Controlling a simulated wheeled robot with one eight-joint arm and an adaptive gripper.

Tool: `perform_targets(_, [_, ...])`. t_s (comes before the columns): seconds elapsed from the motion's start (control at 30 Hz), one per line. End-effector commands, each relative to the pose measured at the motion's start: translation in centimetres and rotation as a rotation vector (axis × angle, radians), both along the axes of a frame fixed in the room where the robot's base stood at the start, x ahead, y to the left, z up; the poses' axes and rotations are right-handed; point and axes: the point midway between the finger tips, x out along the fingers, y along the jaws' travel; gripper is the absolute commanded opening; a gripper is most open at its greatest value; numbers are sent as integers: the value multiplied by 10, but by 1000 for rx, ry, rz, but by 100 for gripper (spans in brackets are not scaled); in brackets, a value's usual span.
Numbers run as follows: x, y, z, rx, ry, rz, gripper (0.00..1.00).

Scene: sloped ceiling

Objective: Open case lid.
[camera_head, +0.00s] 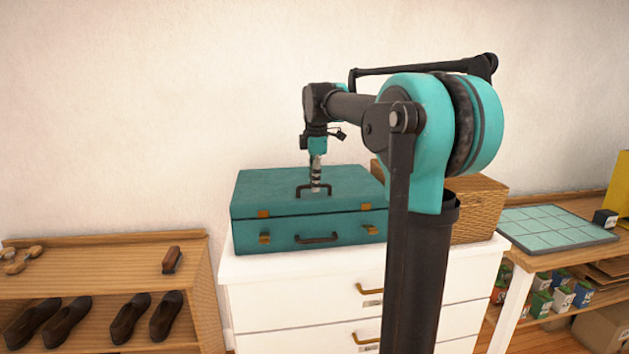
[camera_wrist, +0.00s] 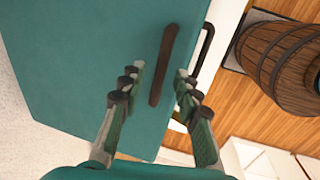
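A teal case (camera_head: 275,225) stands on a white chest of drawers, its lid (camera_head: 262,188) closed. A dark handle (camera_head: 301,191) is on the lid's top. Another dark handle (camera_head: 316,239) is on the case front, between two brass-coloured latches, left (camera_head: 264,238) and right (camera_head: 371,229). My gripper (camera_head: 316,187) points down at the lid handle. In the wrist view my gripper (camera_wrist: 160,82) is open, with a finger on each side of the lid handle (camera_wrist: 164,65). Gaps show between the handle and the fingers. Height over the lid is hard to tell.
The white chest of drawers (camera_head: 300,290) bears the case and a wicker box (camera_head: 480,208) close on its right. A wooden shoe rack (camera_head: 100,265) stands left, a workbench (camera_head: 530,265) right. A barrel (camera_wrist: 285,60) shows in the wrist view. The wall is behind.

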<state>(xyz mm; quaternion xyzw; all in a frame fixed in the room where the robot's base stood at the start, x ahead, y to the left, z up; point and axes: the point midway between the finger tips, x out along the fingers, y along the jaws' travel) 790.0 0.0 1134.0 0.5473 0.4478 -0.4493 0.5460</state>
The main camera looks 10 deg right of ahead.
Motion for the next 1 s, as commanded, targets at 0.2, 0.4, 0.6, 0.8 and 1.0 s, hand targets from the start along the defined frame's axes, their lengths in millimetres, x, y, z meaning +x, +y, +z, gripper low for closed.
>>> perform_targets(0.2, [0,0,0,0,0,0,32])
perform_targets(0.4, [0,0,0,0,0,0,7])
perform_targets(0.6, [0,0,0,0,0,0,0])
perform_targets(0.8, [0,0,0,0,0,0,0])
perform_targets(1.0, [0,0,6,0,15,0,0])
